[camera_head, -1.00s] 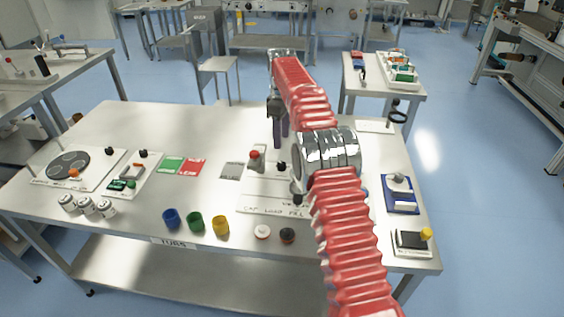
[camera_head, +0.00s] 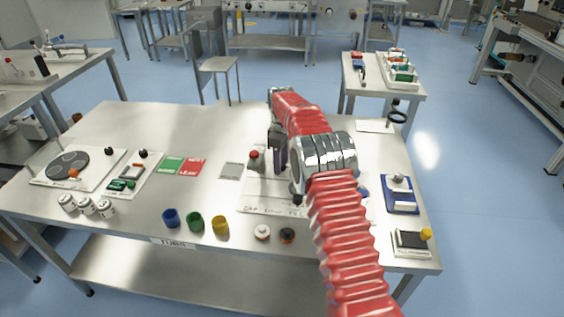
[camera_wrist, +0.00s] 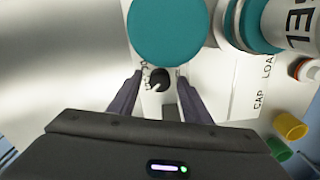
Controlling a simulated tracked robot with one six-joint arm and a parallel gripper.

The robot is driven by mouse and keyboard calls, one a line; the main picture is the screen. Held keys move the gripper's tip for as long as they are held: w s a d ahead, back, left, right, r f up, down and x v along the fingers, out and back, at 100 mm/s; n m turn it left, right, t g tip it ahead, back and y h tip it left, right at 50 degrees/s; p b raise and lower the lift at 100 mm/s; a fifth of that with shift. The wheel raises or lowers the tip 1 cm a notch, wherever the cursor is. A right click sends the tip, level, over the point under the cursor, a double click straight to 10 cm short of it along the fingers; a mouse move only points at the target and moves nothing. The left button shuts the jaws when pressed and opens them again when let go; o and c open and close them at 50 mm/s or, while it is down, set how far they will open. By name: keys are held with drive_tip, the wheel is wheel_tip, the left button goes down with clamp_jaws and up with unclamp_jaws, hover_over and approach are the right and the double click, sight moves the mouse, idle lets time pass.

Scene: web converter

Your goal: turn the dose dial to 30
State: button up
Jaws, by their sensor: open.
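The dose dial looks to be the small black knob (camera_wrist: 160,79) on a white plate (camera_wrist: 215,85) in the wrist view. Small markings lie beside it, too small to read. My gripper (camera_wrist: 159,84) is open, with one dark finger on each side of the knob in the picture. I cannot tell whether the fingers touch it or hover above it. In the head view my gripper (camera_head: 281,168) points down over the plate (camera_head: 262,205), hiding the knob.
A large teal round part (camera_wrist: 167,30) stands close beyond the fingers in the wrist view. A red-topped grey piece (camera_head: 255,160) stands left of my gripper in the head view. Blue (camera_head: 171,218), green (camera_head: 195,221) and yellow (camera_head: 220,225) cups line the front edge.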

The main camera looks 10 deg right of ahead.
drive_tip(key=c, duration=1)
drive_tip(key=shift+d, duration=0.15)
drive_tip(key=shift+c, duration=0.2)
drive_tip(key=shift+m, duration=0.4)
drive_tip(key=m, duration=0.7)
drive_tip(key=shift+m, duration=0.4)
